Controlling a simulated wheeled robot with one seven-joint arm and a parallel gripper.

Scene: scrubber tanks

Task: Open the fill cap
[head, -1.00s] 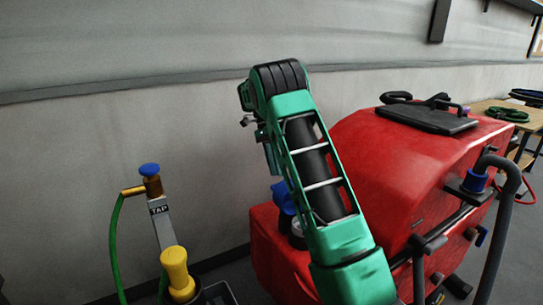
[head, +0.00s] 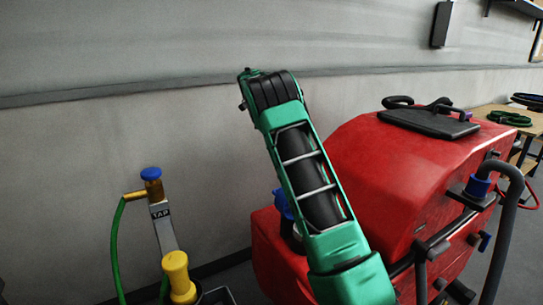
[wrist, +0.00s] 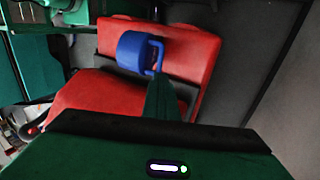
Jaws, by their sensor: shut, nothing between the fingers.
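The blue fill cap (head: 281,204) shows at the left end of the red scrubber tank (head: 400,165), partly hidden behind my arm. A pale neck shows just below it. In the wrist view the blue cap (wrist: 131,52) has a loop on its right side, over the red tank body (wrist: 187,55). My gripper (wrist: 164,84) is shut and empty. Its green fingertips point at the loop and overlap its lower end in the picture; I cannot tell whether they touch. In the head view the gripper is hidden behind my arm. I cannot tell how far the cap is open.
A tap post (head: 163,230) with a blue knob and green hose stands left of the tank, near a yellow object (head: 177,272). A black lid (head: 428,121) lies on the tank top. A grey hose (head: 502,230) runs down the right. The wall is behind.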

